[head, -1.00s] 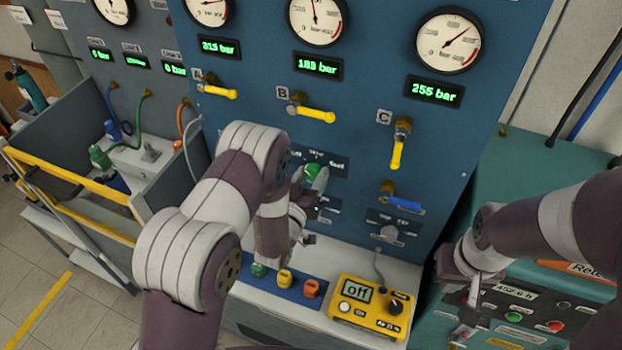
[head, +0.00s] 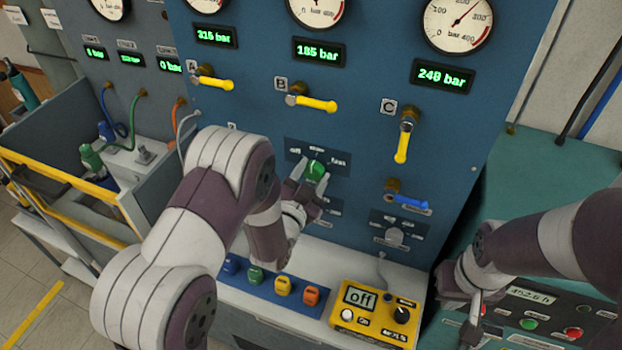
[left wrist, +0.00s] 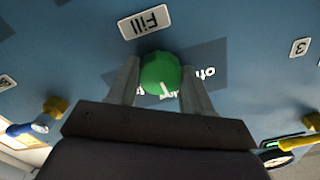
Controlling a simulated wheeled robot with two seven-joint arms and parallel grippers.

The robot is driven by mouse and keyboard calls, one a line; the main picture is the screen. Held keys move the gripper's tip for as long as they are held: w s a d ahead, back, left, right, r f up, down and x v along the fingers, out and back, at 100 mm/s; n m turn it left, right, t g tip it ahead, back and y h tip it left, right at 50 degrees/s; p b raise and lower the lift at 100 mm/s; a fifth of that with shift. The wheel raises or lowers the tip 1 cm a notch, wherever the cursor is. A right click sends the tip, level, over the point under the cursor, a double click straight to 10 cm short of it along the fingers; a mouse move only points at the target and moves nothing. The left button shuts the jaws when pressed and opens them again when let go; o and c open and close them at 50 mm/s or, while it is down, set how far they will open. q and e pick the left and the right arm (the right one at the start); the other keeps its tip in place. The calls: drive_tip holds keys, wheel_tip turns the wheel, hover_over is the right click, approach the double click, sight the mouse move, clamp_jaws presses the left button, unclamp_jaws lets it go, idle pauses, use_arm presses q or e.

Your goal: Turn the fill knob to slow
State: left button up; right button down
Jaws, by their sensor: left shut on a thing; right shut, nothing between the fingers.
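The green fill knob (head: 316,170) sits on a dark plate low on the blue panel, with "off" at its left and "fast" at its right in the head view. My left gripper (head: 313,180) is shut on the knob. The left wrist view shows its two fingers (left wrist: 157,88) on either side of the knob (left wrist: 160,72). A white mark on the knob points toward the partly hidden print below it in that view. The "Fill" label (left wrist: 145,22) is above the knob there. My right gripper (head: 472,322) is shut and empty, over the teal bench.
Yellow valve levers A (head: 215,83), B (head: 316,104) and C (head: 402,147) stick out above the knob. A blue lever (head: 409,201) is to its right. Below are a ledge with coloured blocks and a yellow meter (head: 372,314) reading "off".

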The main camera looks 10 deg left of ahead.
use_arm(q)
drive_tip(key=shift+m, duration=0.5)
drive_tip(key=o, duration=1)
drive_tip(key=shift+o, duration=0.2)
drive_tip(key=shift+s+b, duration=0.15)
drive_tip(key=shift+b, duration=0.15)
drive_tip(key=s+a+b, duration=0.2)
drive_tip(key=s+b, duration=0.1)
drive_tip(key=s, duration=0.9)
drive_tip(key=shift+s+a, duration=0.15)
drive_tip(key=shift+a, duration=0.05)
